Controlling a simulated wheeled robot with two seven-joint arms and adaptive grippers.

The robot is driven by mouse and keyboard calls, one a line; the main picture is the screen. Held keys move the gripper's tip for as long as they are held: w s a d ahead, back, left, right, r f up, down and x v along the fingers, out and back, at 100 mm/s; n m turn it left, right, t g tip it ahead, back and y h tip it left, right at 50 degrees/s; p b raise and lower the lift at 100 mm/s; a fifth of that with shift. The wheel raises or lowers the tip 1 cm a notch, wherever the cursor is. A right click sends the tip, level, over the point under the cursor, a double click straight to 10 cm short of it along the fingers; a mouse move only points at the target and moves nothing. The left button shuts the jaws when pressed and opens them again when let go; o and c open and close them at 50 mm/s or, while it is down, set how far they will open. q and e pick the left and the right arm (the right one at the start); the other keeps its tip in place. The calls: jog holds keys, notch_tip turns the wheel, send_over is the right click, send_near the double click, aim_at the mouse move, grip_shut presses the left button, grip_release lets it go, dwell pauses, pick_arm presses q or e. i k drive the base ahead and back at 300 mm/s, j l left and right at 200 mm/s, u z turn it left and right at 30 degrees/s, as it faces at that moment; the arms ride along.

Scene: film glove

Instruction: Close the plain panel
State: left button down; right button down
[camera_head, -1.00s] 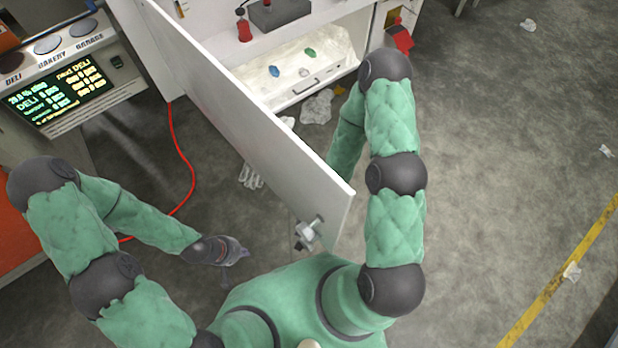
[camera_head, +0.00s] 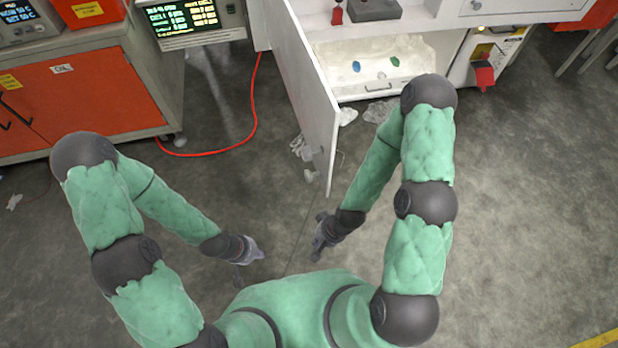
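The plain panel (camera_head: 308,90) is a white door on the left side of the white cabinet opening. It stands open, swung out toward me, with a small metal fitting (camera_head: 311,175) by its near lower end. My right gripper (camera_head: 317,238) is in front of the panel's near end, slightly to its right and apart from it. Its fingers look spread and empty. My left gripper (camera_head: 249,264) is lower and to the left of the panel, also apart from it. Its fingers look spread and empty.
The open cabinet holds a white crumpled liner (camera_head: 410,55) with small coloured items. A red cable (camera_head: 252,110) lies on the floor at left. An orange cabinet (camera_head: 75,100) stands far left. Crumpled plastic (camera_head: 380,110) lies before the opening. Floor at right is mostly clear.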

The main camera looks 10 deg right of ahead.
aim_at(318, 111)
jog(key=k+j+u, duration=0.15)
jog(key=j, duration=0.2)
jog(key=j+u, duration=0.15)
jog(key=j, duration=0.2)
jog(key=j+u, duration=0.15)
jog(key=j, duration=0.4)
jog(key=l, duration=0.15)
